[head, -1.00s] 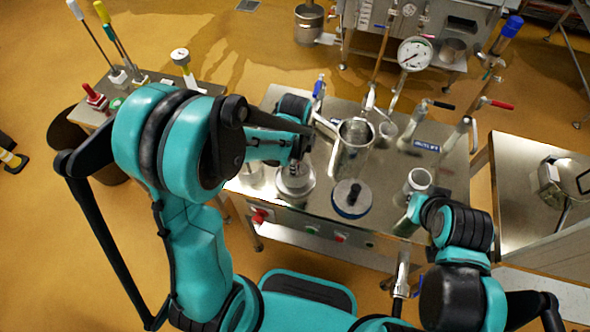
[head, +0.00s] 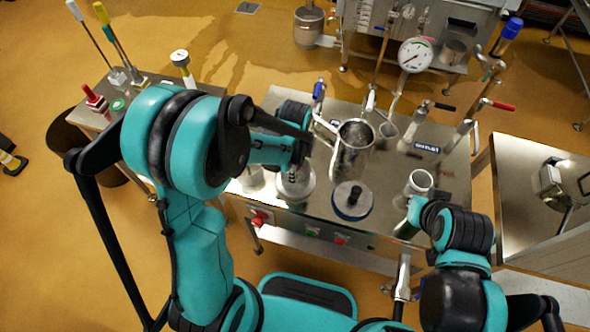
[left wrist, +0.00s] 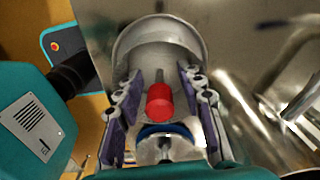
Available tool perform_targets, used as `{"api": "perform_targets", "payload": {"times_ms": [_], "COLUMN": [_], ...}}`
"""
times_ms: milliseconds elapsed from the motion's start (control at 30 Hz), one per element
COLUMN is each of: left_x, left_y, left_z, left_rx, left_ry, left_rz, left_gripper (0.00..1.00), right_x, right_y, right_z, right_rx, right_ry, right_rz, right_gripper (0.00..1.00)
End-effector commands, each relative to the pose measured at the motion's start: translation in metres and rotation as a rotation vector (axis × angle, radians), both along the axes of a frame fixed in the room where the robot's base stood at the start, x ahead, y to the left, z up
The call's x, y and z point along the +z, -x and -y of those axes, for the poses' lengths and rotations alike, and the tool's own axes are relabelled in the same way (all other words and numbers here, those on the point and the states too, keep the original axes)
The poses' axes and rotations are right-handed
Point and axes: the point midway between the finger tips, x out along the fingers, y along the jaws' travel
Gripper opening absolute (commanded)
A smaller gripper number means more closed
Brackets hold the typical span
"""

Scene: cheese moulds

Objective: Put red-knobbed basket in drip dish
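In the left wrist view a red knob (left wrist: 160,102) on a thin stem stands in the middle of a round grey-white vessel (left wrist: 128,42), which I take to be the basket. My left gripper (left wrist: 160,108) has its purple-padded fingers on either side of the knob, with gaps showing, so it is open. In the head view my left gripper (head: 298,160) hangs over a round steel vessel (head: 295,190), and the red knob is hidden there. I cannot tell which vessel is the drip dish. My right gripper (head: 412,208) is low beside a steel cup (head: 419,182); its fingers are unclear.
A blue-edged disc with a black knob (head: 352,200) lies right of the left gripper. A tall steel jug (head: 355,150) stands behind it. Valves and a gauge (head: 415,55) stand at the back. A side table (head: 95,120) with tools is at left, a steel bench (head: 515,215) at right.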

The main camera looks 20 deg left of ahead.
Motion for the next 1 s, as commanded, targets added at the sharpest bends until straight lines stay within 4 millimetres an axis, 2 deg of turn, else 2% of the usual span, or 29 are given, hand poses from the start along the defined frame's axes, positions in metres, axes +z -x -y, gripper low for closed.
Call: {"api": "perform_targets", "payload": {"times_ms": [400,500,700,767,867,1000], "left_x": [0.090,0.105,0.122,0.129,0.146,0.174], "left_y": [0.001,0.000,0.003,0.006,0.019,0.044], "left_z": [0.000,0.000,-0.001,-0.003,-0.010,-0.022], "left_rx": [0.000,0.000,0.026,0.077,0.243,0.593], "left_ry": [0.000,0.000,0.002,0.005,0.021,0.088], "left_rz": [0.000,0.000,0.010,0.031,0.097,0.231], "left_gripper": [0.38,0.38,0.38,0.38,0.38,0.38], "right_x": [0.032,0.036,0.039,0.039,0.039,0.039], "right_y": [0.000,0.000,0.000,0.000,0.000,0.000], "right_z": [0.000,0.000,0.000,0.000,0.000,0.000], "right_rx": [0.000,0.000,0.000,0.000,0.000,0.000], "right_ry": [0.000,0.000,0.000,0.000,0.000,0.000], "right_rz": [0.000,0.000,0.000,0.000,0.000,0.000], "right_gripper": [0.00,0.00,0.00,0.00,0.00,0.00]}}
